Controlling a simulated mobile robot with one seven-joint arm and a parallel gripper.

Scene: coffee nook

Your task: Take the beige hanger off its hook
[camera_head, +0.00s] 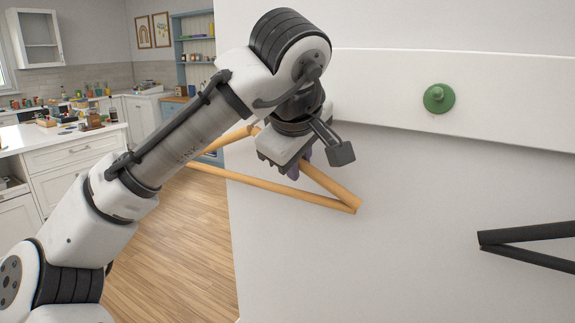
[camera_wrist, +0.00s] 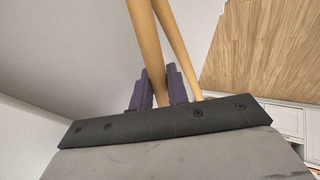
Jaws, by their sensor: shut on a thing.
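The beige hanger (camera_head: 275,188) is a light wooden triangle in front of the white wall, left of the green peg. My gripper (camera_head: 298,167) is shut on one sloping bar of it, near the right corner. The wrist view shows the purple fingers (camera_wrist: 158,86) on both sides of the hanger bar (camera_wrist: 146,42), with a second bar beside it. The top of the hanger and its hook are hidden behind my gripper and arm, so I cannot tell whether it still touches a peg.
A green round peg (camera_head: 438,98) on the white rail (camera_head: 390,85) is bare. A black hanger (camera_head: 525,234) is at the right edge, its top out of view. A white kitchen counter (camera_head: 75,137) stands at the left. The wood floor (camera_head: 175,250) is clear.

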